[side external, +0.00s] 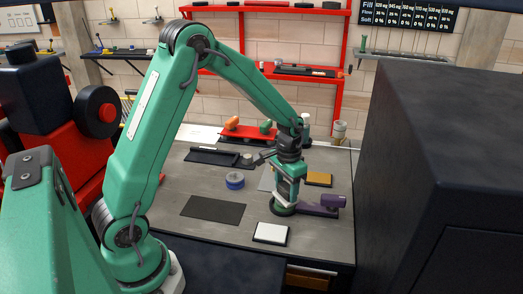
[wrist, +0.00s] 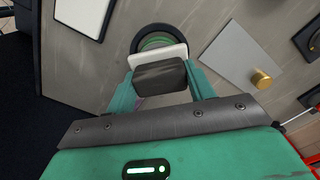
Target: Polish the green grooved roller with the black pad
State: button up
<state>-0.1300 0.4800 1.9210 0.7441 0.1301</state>
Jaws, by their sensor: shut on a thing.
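My gripper (wrist: 160,85) is shut on the black pad (wrist: 160,75), a dark block with a pale strip along its far edge, held between the two green fingers. The green grooved roller (wrist: 158,41) sits just beyond the pad in the wrist view, inside a dark round rim. The pad and strip hide its near part. In the side view my gripper (side external: 289,192) is low over the roller (side external: 281,210), which shows as a dark green round at the bench's front right. I cannot tell whether the pad touches the roller.
A purple part (side external: 325,203) lies right of the roller. A white pad in a black frame (side external: 271,233) lies in front. A large dark cabinet (side external: 440,160) stands at right.

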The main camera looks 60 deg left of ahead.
jog(key=w, duration=0.2)
jog(key=shift+w+f, duration=0.1)
jog(key=shift+w, duration=0.5)
notch_tip(320, 180, up, 8)
jog(key=shift+s, duration=0.15)
dwell(0.5)
